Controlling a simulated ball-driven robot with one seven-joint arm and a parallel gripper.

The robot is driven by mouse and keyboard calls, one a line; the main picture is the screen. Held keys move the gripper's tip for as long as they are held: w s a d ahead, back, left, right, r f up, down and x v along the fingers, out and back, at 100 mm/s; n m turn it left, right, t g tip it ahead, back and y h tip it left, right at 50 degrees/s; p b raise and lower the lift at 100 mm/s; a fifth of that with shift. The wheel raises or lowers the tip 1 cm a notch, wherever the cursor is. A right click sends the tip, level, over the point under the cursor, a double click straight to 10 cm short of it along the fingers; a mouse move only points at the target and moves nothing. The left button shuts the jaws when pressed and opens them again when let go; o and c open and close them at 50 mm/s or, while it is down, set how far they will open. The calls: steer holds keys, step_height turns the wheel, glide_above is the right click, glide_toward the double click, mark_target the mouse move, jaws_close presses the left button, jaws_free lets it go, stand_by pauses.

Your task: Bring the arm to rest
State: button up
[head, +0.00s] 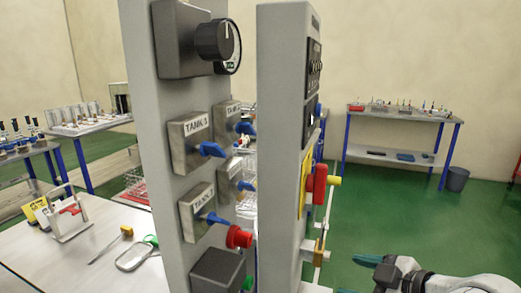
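My gripper (358,276) is at the bottom right of the head view, with its wrist and arm reaching in from the right edge. Two dark teal fingers point left. They look apart, with nothing seen between them. The lower finger is partly cut off by the bottom edge of the picture. The gripper shows just right of the lower end of a grey panel column (280,150); I cannot tell how far apart they are in depth.
A second grey column (152,130) carries blue-handled valves, a black knob (216,40) and a red knob (239,237). A white table (75,262) with tools is at left. A bench (405,113) and a bin (456,179) stand behind. Green floor (400,220) is open at right.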

steer(key=s+d+f+m+g+h, duration=0.2)
steer(key=s+f+m, duration=0.2)
steer(key=s+f, duration=0.5)
steer(key=s+d+f+m+g+h, duration=0.2)
steer(key=s+f, duration=0.6)
steer(key=s, duration=0.4)
steer(key=s+d+f+m+g+h, duration=0.3)
steer(key=s+f+m, duration=0.4)
steer(key=s, duration=0.5)
step_height(320, 180, down, 3)
steer(key=shift+d+r+g, duration=0.2)
steer(key=shift+d+g, duration=0.55)
steer(key=shift+g, duration=0.15)
steer(key=shift+w, duration=0.1)
